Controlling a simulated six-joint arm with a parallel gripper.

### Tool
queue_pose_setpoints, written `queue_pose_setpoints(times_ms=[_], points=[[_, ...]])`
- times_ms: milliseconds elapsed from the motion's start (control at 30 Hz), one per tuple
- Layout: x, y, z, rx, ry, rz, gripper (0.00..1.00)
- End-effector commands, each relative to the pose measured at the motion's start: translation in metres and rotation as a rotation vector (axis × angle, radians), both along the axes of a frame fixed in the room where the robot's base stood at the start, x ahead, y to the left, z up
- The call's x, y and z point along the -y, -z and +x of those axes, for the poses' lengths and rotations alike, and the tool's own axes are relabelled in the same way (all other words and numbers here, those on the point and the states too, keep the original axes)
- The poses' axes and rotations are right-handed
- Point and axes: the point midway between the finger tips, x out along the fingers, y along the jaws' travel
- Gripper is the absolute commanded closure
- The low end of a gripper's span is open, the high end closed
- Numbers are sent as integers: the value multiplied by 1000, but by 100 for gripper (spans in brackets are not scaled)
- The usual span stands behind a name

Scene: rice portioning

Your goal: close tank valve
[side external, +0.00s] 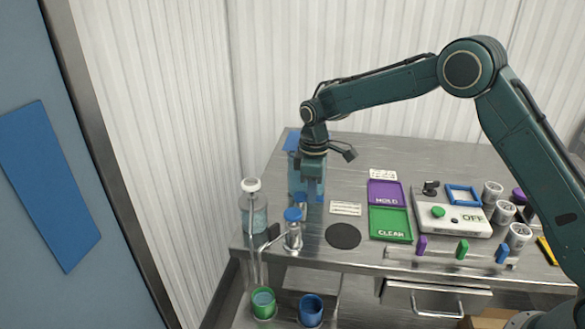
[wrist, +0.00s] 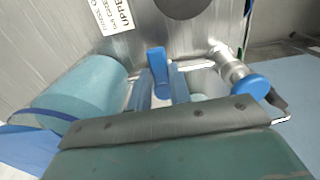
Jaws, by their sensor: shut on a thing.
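My gripper (side external: 309,192) points down beside the blue tank (side external: 297,180) at the bench's left end. In the wrist view, my gripper (wrist: 161,88) is shut on a blue valve handle (wrist: 157,60), with a finger on each side of it. The handle (side external: 300,198) shows only partly below my gripper in the side view. The tank (wrist: 85,92) is a blue-green rounded body at the left of the wrist view. A second blue knob (wrist: 249,87) sits on a metal fitting to the right; it also shows in the side view (side external: 293,214). The valve's inner position is hidden.
A white-capped clear bottle (side external: 253,215) stands at the left edge. A green cup (side external: 263,303) and a blue cup (side external: 311,309) sit lower down. A card (side external: 345,208), a black disc (side external: 343,236), purple and green trays (side external: 390,224) and a switch box (side external: 450,219) lie to the right.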

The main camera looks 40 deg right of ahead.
Motion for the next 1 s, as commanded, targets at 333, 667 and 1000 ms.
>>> queue_pose_setpoints(times_ms=[333,667,1000], points=[[0,0,0,1,1,0,58],[0,-8,1,4,1,1,58],[0,-52,1,6,1,1,58]])
